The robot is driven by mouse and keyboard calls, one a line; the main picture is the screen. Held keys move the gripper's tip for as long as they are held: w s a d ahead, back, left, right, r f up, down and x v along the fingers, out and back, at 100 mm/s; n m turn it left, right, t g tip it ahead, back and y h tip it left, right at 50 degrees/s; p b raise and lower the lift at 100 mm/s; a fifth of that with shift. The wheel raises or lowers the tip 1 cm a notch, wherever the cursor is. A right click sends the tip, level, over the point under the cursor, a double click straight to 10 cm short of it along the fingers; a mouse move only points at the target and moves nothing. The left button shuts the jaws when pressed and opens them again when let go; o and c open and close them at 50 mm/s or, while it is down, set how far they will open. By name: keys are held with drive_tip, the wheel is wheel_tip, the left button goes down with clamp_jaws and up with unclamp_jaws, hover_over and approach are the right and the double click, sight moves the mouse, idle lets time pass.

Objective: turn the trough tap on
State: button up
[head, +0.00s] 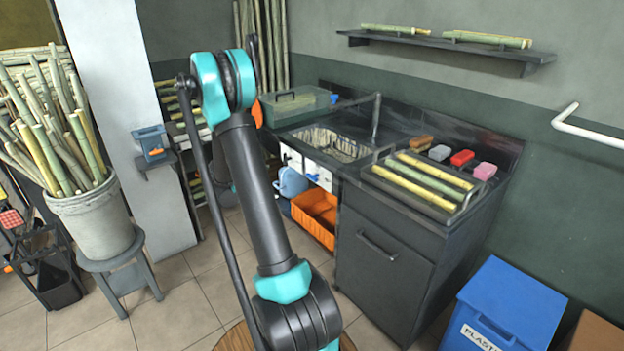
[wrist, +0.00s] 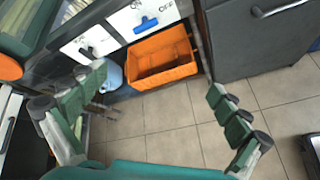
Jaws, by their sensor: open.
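A dark sink trough (head: 335,143) with a tall grey spout (head: 376,117) is set in the counter in the head view. Below its front edge are two white panels, the right one (head: 317,173) partly lettered. In the wrist view, the right panel (wrist: 135,16) carries a blue lever handle (wrist: 146,25) lying roughly crosswise, and the left panel carries a dark handle (wrist: 88,51). I cannot tell which handle is the trough tap. My gripper (wrist: 155,84) is open and empty, its fingers apart below the panels in the picture, touching neither handle. My arm hides it in the head view.
An orange crate (wrist: 160,60) sits under the panels, with a light blue container (head: 291,182) left of it. A dark cabinet (head: 384,260) stands to the right. A green lidded box (head: 295,104) is on the counter. Tiled floor is clear in front.

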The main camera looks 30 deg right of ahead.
drive_tip(key=w+d+f+n+h, duration=0.3)
drive_tip(key=w+d+f, duration=0.2)
drive_tip(key=n+g+h, duration=0.1)
drive_tip(key=n+h, duration=0.3)
approach(312, 176)
drive_tip(key=d, duration=0.6)
drive_tip(key=w+d, duration=0.1)
drive_tip(key=d, duration=0.3)
drive_tip(key=shift+w+d+f, duration=0.1)
drive_tip(key=shift+f, duration=0.1)
drive_tip(key=shift+c, duration=0.2)
drive_tip(key=c, duration=1.1)
